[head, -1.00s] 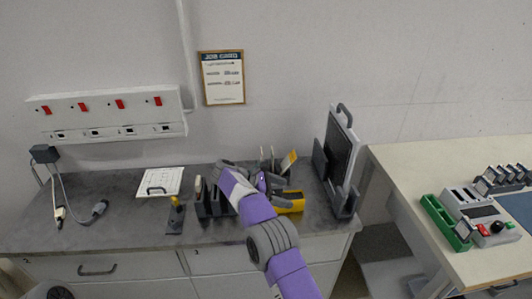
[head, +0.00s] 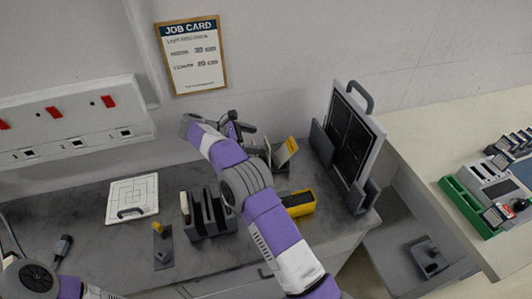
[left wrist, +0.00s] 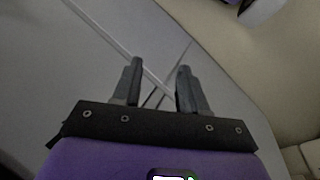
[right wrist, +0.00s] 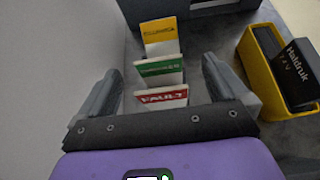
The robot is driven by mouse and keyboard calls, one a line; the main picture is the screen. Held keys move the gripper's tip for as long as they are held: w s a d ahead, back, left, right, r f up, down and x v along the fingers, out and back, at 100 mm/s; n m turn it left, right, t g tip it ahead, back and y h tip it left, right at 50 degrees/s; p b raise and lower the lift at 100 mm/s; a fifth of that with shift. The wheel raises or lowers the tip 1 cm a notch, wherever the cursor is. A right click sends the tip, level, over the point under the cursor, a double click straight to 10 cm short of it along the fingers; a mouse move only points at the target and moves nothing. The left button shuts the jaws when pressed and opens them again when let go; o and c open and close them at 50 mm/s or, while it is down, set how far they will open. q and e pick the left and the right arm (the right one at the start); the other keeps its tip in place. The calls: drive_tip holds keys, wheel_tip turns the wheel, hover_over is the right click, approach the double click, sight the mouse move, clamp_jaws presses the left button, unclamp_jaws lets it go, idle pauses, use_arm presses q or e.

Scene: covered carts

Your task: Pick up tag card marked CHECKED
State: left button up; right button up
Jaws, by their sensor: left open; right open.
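Several tag cards stand in a row between the fingers in the right wrist view: a red-banded card (right wrist: 162,97) reading FAULT nearest, a green-banded card (right wrist: 158,69) behind it, and a yellow-banded card (right wrist: 160,35) farthest. The green and yellow lettering is too small to read, so I cannot tell which says CHECKED. In the head view a yellow card (head: 286,150) shows beside my right gripper (head: 233,126); my arm hides others. My right gripper is open, empty, its fingers either side of the nearer cards. My left gripper (left wrist: 158,85) is open and empty, away from the cards.
A yellow bin (head: 300,204) with a dark Haldruk battery pack (right wrist: 298,72) stands beside the cards. The wall rises close behind.

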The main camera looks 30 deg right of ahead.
sight(266, 143)
drive_tip(key=x, duration=0.2)
drive_tip(key=b+x, duration=0.1)
drive_tip(key=x, duration=0.1)
drive_tip(key=shift+w+a+f, duration=0.15)
drive_tip(key=shift+w+f, duration=0.1)
drive_tip(key=shift+f, duration=0.1)
drive_tip(key=shift+s+d+f, duration=0.15)
drive_tip(key=shift+d, duration=0.25)
drive_tip(key=c, duration=1.3)
